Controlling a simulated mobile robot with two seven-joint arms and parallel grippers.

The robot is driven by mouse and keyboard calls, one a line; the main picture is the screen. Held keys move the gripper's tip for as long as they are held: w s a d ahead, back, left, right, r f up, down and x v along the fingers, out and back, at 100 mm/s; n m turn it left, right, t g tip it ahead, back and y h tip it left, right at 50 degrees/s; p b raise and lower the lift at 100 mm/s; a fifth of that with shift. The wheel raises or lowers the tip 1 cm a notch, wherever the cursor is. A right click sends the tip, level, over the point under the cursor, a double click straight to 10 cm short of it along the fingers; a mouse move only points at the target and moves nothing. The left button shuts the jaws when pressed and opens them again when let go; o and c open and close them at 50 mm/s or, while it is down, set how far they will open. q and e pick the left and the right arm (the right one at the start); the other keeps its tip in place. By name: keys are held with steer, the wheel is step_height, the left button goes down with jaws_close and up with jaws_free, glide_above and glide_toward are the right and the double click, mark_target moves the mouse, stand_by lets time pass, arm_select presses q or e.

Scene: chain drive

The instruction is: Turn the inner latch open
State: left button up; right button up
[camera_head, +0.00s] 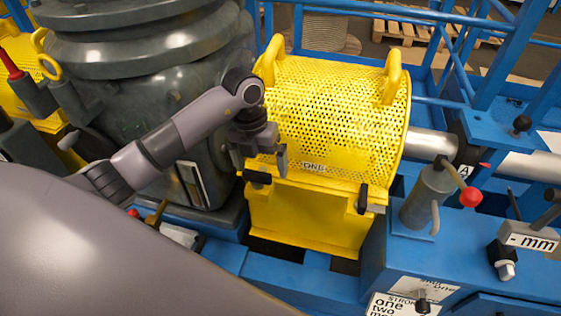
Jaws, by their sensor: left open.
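The yellow perforated guard (330,115) has two loop handles on top and black latches low on its front. One latch (257,178) is at the guard's lower left. Another latch (363,199) is at its lower right. The view does not show which of them is called inner, or clearly how each is turned. My left gripper (262,163) is open and points down just above the left latch, in front of the guard. Its fingers partly cover the area around that latch. I cannot tell whether they touch it. My right gripper is out of view.
A large grey machine housing (155,95) stands close on the left, behind my left arm. On the right are a lever with a red knob (471,197), a grey cylinder (425,195) and a steel shaft (430,145). Blue rails (470,60) run behind the guard.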

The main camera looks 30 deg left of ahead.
mark_target(256, 172)
arm_select(q)
steer(key=shift+w+a+r+n+y, duration=0.15)
steer(key=shift+w+a+r+y, duration=0.2)
steer(key=shift+a, duration=0.2)
steer(key=shift+w+a+r+n+y, duration=0.15)
steer(key=shift+w+a+r+y, duration=0.15)
steer(key=shift+a, duration=0.25)
steer(key=shift+f+p, duration=0.45)
steer(key=shift+f, duration=3.05)
steer(key=c, duration=0.9)
